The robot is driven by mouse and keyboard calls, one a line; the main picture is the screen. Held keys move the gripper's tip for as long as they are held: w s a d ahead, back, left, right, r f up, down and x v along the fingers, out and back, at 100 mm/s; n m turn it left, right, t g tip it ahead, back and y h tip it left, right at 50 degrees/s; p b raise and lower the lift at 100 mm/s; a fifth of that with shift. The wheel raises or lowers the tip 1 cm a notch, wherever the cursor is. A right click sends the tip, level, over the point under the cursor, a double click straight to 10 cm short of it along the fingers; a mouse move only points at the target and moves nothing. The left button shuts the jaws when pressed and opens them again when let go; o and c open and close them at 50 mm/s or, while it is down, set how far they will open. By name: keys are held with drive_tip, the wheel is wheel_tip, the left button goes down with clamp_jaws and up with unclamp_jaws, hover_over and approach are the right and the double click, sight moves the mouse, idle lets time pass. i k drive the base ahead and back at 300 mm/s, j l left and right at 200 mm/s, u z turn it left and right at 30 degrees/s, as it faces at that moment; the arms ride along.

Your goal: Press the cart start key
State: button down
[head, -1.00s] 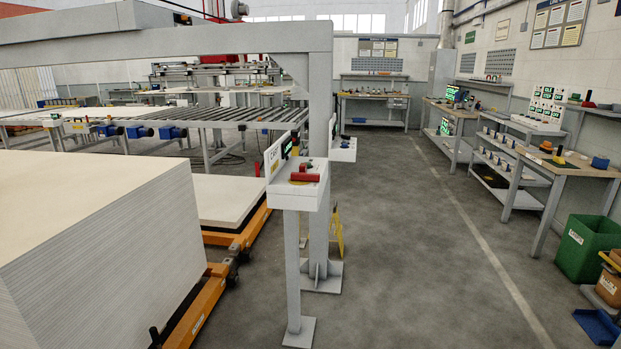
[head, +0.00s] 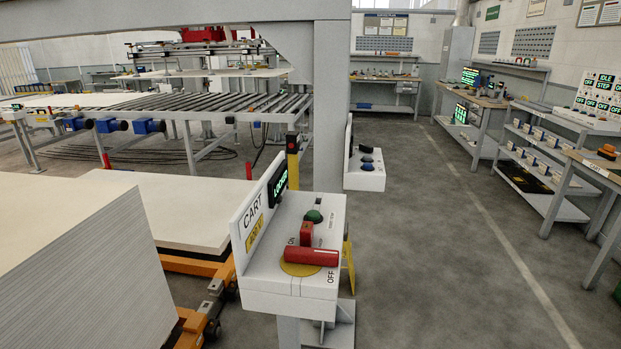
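The cart control box (head: 290,275) stands on a post at the lower middle of the head view. Its upright panel reads CART (head: 252,215) and carries a small lit green display (head: 278,185) whose text I cannot read with certainty. On its sloped top are a green round button (head: 313,216) at the far end and a red switch handle (head: 311,256) on a yellow disc (head: 299,269), with ON and OFF marks beside it. The handle's long bar lies across toward the OFF side. My gripper is not in view.
A second control box (head: 366,170) with dark and blue buttons sits behind, beside the grey gantry column (head: 332,110). A tall stack of boards (head: 80,265) stands at left, with orange cart rails (head: 190,265) near it. The aisle floor (head: 440,240) to the right is clear.

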sight(313, 215)
drive_tip(key=i+u, duration=0.1)
drive_tip(key=i, duration=0.5)
drive_tip(key=i+l+u, duration=0.1)
drive_tip(key=i, duration=0.45)
